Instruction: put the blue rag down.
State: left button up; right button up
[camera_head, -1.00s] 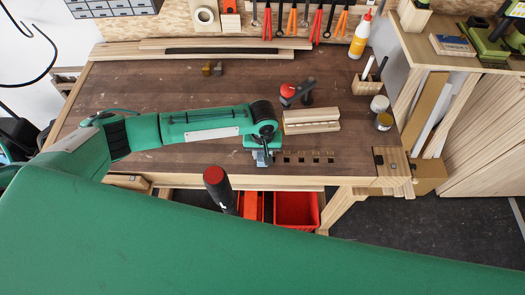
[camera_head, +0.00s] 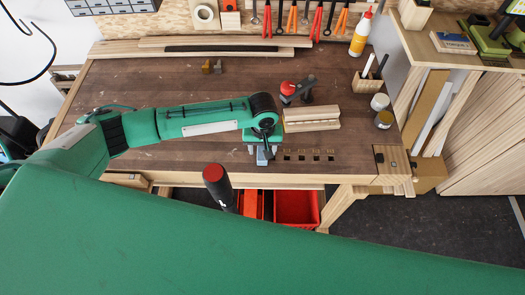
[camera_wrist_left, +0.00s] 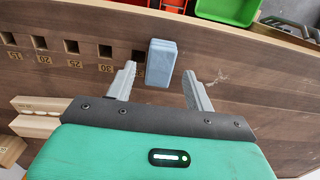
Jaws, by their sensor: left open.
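The blue rag (camera_wrist_left: 160,64) shows in the left wrist view as a small, pale blue, block-like folded piece on the brown bench top, close to the front edge. My left gripper (camera_wrist_left: 166,84) is open, with one finger on each side of the rag. Gaps show between the rag and both fingers, so it is not gripped. In the head view my left gripper (camera_head: 263,155) is low over the front of the bench, and I cannot clearly make out the rag there. My right gripper is not in view.
A row of square holes (camera_head: 309,155) lies right of the gripper. A grooved wooden block (camera_head: 312,119) and a red-knobbed tool (camera_head: 290,89) are behind it. Jars (camera_head: 383,119) stand at the right. Red bins (camera_head: 296,208) sit below the front edge. The bench's middle left is clear.

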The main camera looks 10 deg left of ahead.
pick_arm(q)
notch_tip(320, 180, up, 10)
jog(key=b, duration=0.1)
jog(key=shift+b, duration=0.35)
